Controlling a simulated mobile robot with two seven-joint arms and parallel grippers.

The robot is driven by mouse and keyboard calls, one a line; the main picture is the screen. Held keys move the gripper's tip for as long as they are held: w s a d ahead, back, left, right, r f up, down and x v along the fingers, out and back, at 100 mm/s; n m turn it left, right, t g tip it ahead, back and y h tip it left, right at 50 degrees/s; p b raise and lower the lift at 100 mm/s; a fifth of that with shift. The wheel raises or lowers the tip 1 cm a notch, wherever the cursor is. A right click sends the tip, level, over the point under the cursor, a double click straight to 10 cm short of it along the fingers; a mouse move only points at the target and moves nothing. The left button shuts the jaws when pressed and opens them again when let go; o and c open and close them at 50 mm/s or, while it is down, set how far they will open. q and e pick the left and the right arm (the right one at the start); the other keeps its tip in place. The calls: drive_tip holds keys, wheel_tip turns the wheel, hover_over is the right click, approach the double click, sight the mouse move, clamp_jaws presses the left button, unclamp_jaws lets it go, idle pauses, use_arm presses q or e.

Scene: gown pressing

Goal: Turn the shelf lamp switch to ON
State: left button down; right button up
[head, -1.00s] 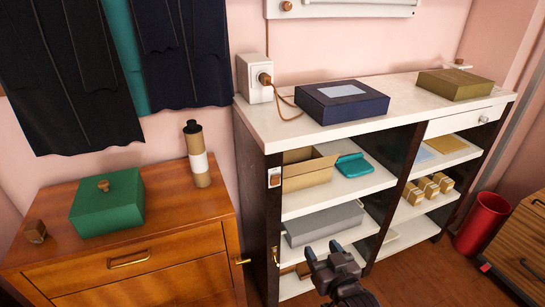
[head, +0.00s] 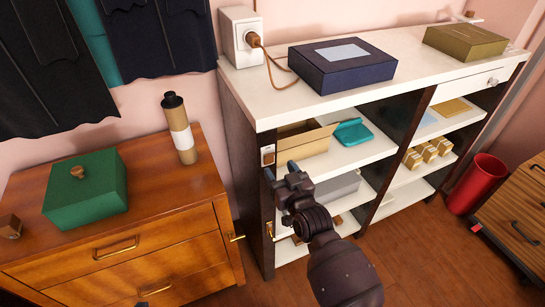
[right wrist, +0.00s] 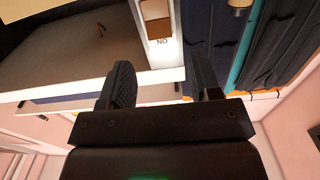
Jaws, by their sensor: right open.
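The shelf lamp switch (head: 268,155) is a small white plate with a brown rocker on the front edge of the white shelf unit's left upright. In the right wrist view the switch (right wrist: 157,26) shows upside down at the top, with an ON label beside the brown part of the rocker. My right gripper (head: 281,170) is open and empty, just in front of and slightly below the switch in the head view. In the right wrist view its two fingers (right wrist: 163,82) stand apart, pointing toward the switch plate, with no contact visible. My left gripper is not in view.
The shelf unit (head: 290,107) carries a navy box (head: 342,68) and a socket block (head: 240,38) with a plugged cord. A wooden dresser (head: 190,215) with a green box (head: 88,190) and a bottle (head: 180,130) stands left. A red bin (head: 478,185) is right.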

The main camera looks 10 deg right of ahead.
sight(270, 154)
drive_tip(key=shift+x, duration=2.65)
drive_tip(key=c, duration=0.9)
drive_tip(key=shift+w+r+g, duration=0.15)
drive_tip(key=shift+r+g, duration=0.05)
drive_tip(key=shift+g, duration=0.5)
drive_tip(key=o, duration=0.9)
